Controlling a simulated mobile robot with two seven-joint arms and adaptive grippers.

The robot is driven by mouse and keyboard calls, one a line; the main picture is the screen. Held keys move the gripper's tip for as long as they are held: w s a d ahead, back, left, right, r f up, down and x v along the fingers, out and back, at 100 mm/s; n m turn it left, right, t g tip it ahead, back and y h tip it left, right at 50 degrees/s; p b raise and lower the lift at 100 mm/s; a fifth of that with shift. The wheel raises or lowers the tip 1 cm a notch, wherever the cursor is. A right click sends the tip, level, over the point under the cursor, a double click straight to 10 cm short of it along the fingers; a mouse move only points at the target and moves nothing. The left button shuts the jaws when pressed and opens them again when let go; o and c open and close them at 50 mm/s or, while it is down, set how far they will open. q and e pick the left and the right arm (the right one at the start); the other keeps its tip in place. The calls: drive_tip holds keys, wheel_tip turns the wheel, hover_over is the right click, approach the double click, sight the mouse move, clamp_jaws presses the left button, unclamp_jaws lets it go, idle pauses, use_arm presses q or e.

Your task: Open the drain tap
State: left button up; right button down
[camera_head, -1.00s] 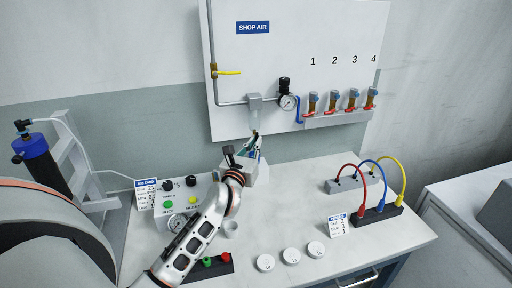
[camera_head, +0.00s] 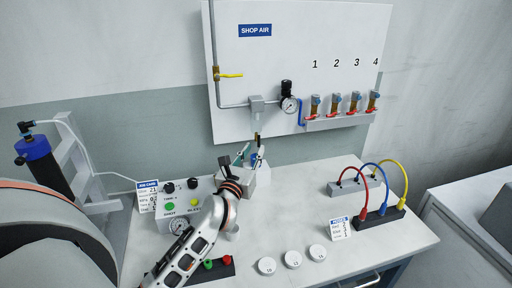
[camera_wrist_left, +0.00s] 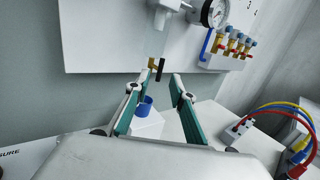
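The drain tap appears to be the small brass fitting with a dark lever (camera_head: 257,141) hanging below the grey block (camera_head: 256,106) on the wall panel. In the left wrist view, the brass fitting and black lever (camera_wrist_left: 159,69) show just beyond and between the fingertips. My left gripper (camera_head: 249,150) points up at it from below. In the left wrist view the left gripper (camera_wrist_left: 153,83) is open, with two green-padded fingers apart and nothing between them. Whether a fingertip touches the lever cannot be told. My right gripper is not in view.
A white box with a blue cup (camera_wrist_left: 145,105) stands below the gripper. The panel holds a yellow-handled valve (camera_head: 229,75), a gauge (camera_head: 289,104) and several red-handled taps (camera_head: 334,105). White discs (camera_head: 292,259) and colored cables (camera_head: 377,174) occupy the bench.

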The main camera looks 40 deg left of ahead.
use_arm(q)
drive_tip(key=v, duration=0.8)
drive_tip(key=shift+s, duration=0.15)
